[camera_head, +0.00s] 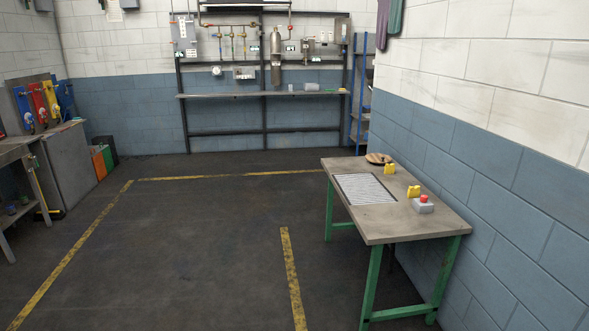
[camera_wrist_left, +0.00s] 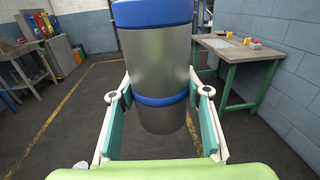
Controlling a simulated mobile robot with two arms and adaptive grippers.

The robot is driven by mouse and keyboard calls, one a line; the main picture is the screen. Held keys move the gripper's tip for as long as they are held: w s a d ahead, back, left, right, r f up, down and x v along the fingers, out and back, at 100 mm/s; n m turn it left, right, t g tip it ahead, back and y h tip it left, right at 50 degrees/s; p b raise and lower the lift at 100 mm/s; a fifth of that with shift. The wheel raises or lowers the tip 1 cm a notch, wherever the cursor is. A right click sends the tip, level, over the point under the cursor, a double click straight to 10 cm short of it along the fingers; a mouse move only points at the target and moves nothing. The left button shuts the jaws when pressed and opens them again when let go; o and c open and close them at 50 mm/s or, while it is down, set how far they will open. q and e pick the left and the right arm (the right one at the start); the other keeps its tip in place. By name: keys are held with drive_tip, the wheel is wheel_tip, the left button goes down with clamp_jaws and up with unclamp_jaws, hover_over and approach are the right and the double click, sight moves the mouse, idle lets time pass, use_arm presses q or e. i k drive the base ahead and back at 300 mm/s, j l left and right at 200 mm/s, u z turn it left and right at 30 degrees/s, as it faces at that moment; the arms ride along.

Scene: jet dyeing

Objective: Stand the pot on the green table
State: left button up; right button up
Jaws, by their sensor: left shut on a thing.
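The pot (camera_wrist_left: 158,60) is a metal cylinder with a blue top and a blue band. In the left wrist view it stands upright between the fingers of my left gripper (camera_wrist_left: 160,115), which is shut on it. The green table (camera_head: 366,223) has green legs and a grey top and stands against the wall at the right in the head view. It also shows in the left wrist view (camera_wrist_left: 240,52), beyond the pot and to its right. The pot is apart from the table. Neither gripper shows in the head view, and my right gripper is in no view.
On the table are a framed grid panel (camera_head: 364,188), a round brown thing (camera_head: 378,159), two yellow blocks (camera_head: 389,168) and a red button box (camera_head: 423,204). A workbench (camera_head: 20,150) stands far left.

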sight(367, 191)
drive_tip(key=i+z, duration=0.2)
drive_tip(key=i, duration=0.25)
drive_tip(key=i+j+z, duration=0.2)
drive_tip(key=i, duration=0.25)
drive_tip(key=i+j+z, duration=0.2)
drive_tip(key=i, duration=0.25)
drive_tip(key=i+l+z, duration=0.25)
drive_tip(key=i, duration=0.6)
drive_tip(key=i+z, duration=0.3)
drive_tip(key=i, duration=0.55)
drive_tip(key=i+l+u, duration=0.15)
drive_tip(key=i, duration=0.3)
